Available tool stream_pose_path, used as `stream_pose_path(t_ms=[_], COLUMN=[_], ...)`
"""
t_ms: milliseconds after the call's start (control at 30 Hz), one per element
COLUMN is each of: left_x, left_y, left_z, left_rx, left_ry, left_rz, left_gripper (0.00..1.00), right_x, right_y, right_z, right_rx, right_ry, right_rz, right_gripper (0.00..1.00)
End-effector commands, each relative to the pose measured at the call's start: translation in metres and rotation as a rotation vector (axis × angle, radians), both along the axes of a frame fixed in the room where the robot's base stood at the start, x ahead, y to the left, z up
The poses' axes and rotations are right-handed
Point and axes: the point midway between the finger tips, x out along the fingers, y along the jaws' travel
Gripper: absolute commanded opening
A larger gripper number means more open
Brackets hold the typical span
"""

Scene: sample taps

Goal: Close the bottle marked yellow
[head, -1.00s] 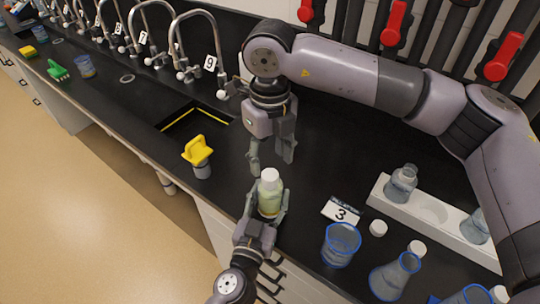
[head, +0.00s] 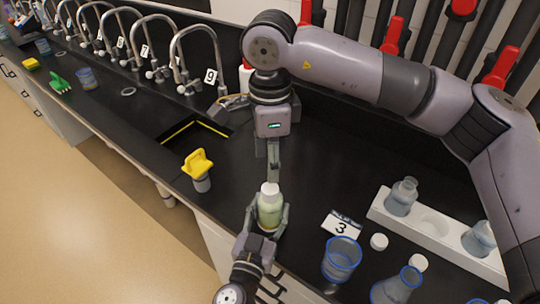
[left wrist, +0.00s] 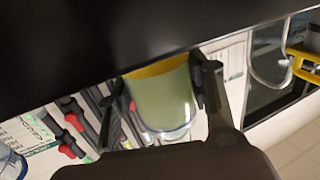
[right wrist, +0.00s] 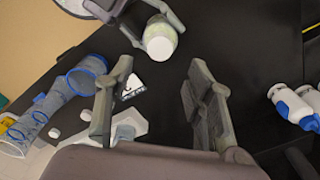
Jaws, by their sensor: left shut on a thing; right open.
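A bottle (head: 270,210) with pale green contents and a white cap (head: 269,188) stands upright in my left gripper (head: 268,222), which is shut around its body near the counter's front edge. The cap sits on the bottle's top; I cannot tell how tight it is. In the left wrist view the bottle (left wrist: 163,100) shows a yellow band (left wrist: 155,69) at its base. My right gripper (head: 272,160) is open and empty, just behind and above the cap. In the right wrist view the white cap (right wrist: 160,48) lies ahead of the open fingers (right wrist: 160,78).
Taps line the back left.

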Motion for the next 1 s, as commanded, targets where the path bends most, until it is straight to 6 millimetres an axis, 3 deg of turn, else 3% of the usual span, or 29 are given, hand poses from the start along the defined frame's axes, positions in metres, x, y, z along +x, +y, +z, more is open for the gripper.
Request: stream_pose_path(t_ms=[367, 800, 1000], left_x=[0.000, 0.000, 0.000], left_y=[0.000, 0.000, 0.000], left_z=[0.000, 0.000, 0.000], left_rx=[0.000, 0.000, 0.000], left_ry=[-0.001, -0.001, -0.001], left_rz=[0.000, 0.000, 0.000], left_gripper=[0.00, 0.00, 0.00], right_x=[0.000, 0.000, 0.000], right_y=[0.000, 0.000, 0.000], right_z=[-0.006, -0.068, -0.079], right_rx=[0.000, 0.000, 0.001], right_ry=[0.001, 0.001, -0.001], right_rz=[-0.002, -0.004, -0.003], right_gripper=[0.49, 0.49, 0.49])
